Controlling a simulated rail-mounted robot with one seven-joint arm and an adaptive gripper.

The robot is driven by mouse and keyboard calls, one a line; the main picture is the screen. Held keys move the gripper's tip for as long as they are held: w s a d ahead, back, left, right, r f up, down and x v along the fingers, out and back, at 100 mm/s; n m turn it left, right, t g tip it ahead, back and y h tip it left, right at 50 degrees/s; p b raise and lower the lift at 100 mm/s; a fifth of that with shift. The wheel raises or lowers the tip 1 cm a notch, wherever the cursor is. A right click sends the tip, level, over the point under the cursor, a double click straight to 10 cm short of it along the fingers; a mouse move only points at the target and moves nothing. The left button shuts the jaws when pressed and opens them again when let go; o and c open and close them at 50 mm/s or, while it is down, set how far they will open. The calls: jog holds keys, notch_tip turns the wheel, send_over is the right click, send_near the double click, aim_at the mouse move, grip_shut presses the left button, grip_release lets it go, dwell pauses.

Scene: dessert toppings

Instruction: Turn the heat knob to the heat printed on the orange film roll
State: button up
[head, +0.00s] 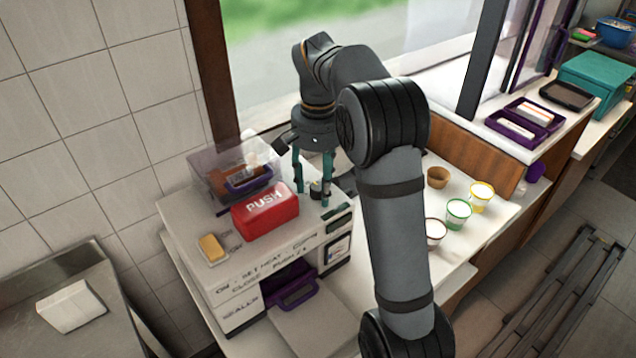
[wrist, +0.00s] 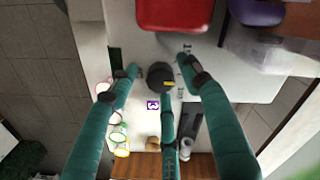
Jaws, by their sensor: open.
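The dark round heat knob (wrist: 160,77) with a small yellow mark sits on top of the white sealer (head: 190,262). In the head view the knob (head: 316,187) is partly hidden by my fingers. My gripper (head: 312,193) points down with its teal fingers open and spread around the knob. In the wrist view the fingers surround it, with visible gaps. Small print beside the knob is too small to read. An orange-brown thing (head: 228,180) lies in the clear bin behind the red block; I cannot tell whether it is the film roll.
The red PUSH block (head: 265,210) stands close to the knob, with a yellow switch (head: 212,247) farther left. The clear bin (head: 205,165) stands behind. Several cups, including a green-rimmed one (head: 457,213), stand on the counter to the right.

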aim_at(319, 186)
jog(key=shift+r, duration=0.1)
notch_tip(319, 186, up, 12)
dwell(0.6)
dwell(0.4)
notch_tip(319, 186, down, 12)
jog(key=shift+r, duration=0.1)
jog(key=shift+f, duration=0.25)
dwell(0.4)
